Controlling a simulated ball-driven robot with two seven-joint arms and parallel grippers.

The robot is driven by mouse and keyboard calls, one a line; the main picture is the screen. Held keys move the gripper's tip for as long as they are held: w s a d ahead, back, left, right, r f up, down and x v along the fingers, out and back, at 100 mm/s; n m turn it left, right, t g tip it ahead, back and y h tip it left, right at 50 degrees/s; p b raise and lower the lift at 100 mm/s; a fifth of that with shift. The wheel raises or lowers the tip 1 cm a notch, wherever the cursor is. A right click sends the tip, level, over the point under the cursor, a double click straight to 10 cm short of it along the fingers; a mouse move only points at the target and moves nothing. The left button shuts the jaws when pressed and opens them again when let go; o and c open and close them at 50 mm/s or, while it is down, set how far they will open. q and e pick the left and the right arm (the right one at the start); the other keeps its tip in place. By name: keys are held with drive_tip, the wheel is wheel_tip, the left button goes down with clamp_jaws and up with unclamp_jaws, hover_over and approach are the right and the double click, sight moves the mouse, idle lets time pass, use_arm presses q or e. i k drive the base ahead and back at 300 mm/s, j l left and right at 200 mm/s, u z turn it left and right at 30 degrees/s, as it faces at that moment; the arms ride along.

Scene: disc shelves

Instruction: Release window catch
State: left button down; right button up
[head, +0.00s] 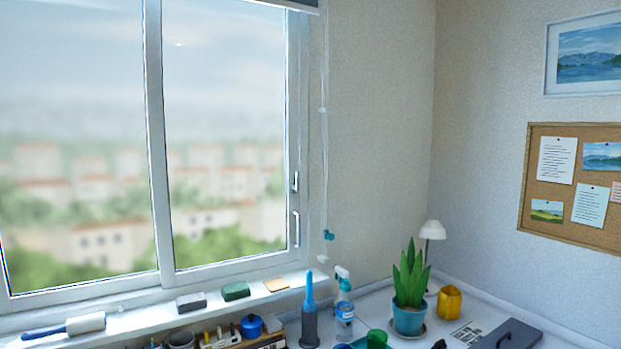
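The window (230,140) fills the left half of the head view, with two glass panes in white frames. The right pane looks closed against its frame. Neither of my grippers shows in this view.
On the sill lie a roller (85,323), a grey block (191,302) and a green block (235,291). A blue-topped bottle (309,322), spray bottle (344,309) and potted plant (409,318) crowd the counter below. A blind cord (324,150) hangs right of the window.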

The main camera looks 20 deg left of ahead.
sight(294, 188)
drive_tip(key=i+l, duration=0.25)
drive_tip(key=i, duration=0.2)
drive_tip(key=i+l, duration=0.25)
drive_tip(key=i, duration=0.15)
drive_tip(key=i+l, duration=0.3)
drive_tip(key=i, duration=0.15)
